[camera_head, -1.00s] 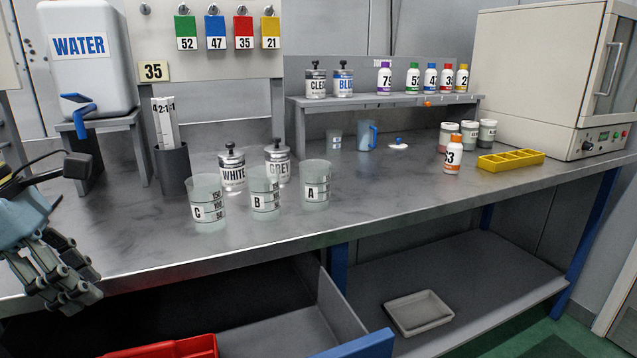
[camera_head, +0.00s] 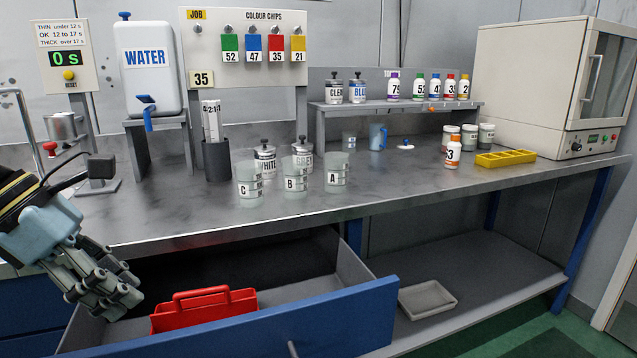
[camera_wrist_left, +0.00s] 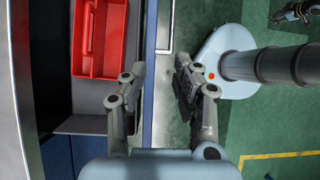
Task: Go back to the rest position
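My left gripper (camera_head: 112,288) hangs at the left, in front of the bench edge and over the left end of the open drawer (camera_head: 270,337). In the left wrist view its fingers (camera_wrist_left: 160,88) stand apart with nothing between them, so it is open and empty. The red caddy (camera_head: 205,308) lies in the drawer to the right of the gripper, apart from it; it also shows in the left wrist view (camera_wrist_left: 98,68). What looks like my right gripper (camera_wrist_left: 293,12) shows small at the top right corner of the left wrist view; its fingers are unclear.
Beakers C (camera_head: 249,192), B (camera_head: 296,188) and A (camera_head: 338,180) stand on the bench (camera_head: 400,186). The water tank (camera_head: 150,75) and a timer reading 0 s (camera_head: 67,60) are behind. A grey tray (camera_head: 427,299) lies on the lower shelf. Green floor is clear at right.

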